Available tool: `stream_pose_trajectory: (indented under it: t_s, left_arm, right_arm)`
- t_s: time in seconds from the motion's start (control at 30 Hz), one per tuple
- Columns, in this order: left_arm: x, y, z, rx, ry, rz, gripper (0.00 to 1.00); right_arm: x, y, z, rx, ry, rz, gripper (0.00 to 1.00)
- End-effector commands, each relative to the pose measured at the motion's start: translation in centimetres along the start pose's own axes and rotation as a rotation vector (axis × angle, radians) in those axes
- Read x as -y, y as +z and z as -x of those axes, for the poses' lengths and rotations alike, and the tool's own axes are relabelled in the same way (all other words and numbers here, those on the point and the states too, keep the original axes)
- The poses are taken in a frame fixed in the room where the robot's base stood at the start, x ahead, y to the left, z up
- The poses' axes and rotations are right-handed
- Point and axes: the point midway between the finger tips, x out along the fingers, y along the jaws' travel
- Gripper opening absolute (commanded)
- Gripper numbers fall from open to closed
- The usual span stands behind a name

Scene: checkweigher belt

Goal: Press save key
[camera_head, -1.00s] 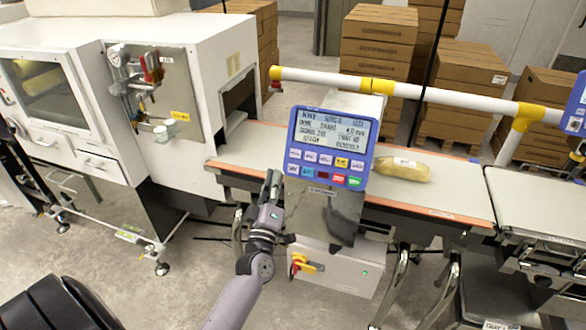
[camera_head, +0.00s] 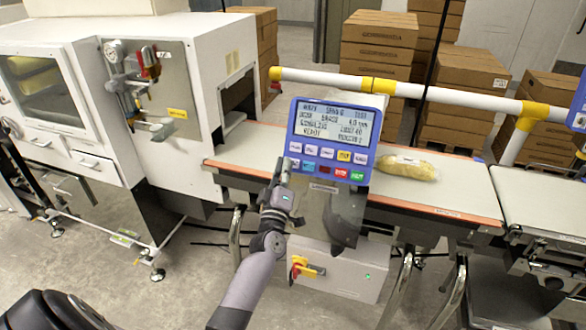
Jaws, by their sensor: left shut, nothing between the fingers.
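The blue control panel (camera_head: 332,140) stands in the middle of the view, in front of the belt. Its upper part is a screen (camera_head: 334,122) with text. Below are two rows of coloured keys: white, yellow, blue, dark, red and green. The key labels are too small to read surely, so I cannot tell which is the save key. My left gripper (camera_head: 283,170) is shut and empty. My right gripper is not in view.
A yellowish bagged product (camera_head: 409,167) lies on the belt (camera_head: 450,190) right of the panel. A white rail with yellow joints (camera_head: 445,95) runs behind it. A white cabinet machine (camera_head: 60,100) stands left. A box with a red-yellow switch (camera_head: 340,268) hangs below the belt.

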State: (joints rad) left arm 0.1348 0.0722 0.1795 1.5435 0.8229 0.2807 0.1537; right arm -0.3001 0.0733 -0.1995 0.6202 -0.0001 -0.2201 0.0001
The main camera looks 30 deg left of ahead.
Motion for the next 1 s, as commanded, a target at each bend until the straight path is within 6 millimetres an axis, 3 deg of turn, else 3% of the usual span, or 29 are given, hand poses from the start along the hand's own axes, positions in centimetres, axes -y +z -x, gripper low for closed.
stream_pose_trajectory:
  t_s: [1.0]
  left_arm:
    - [0.05,0.05,-0.09,0.000,0.000,0.000,0.00]
  right_arm:
    - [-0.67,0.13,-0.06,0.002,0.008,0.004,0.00]
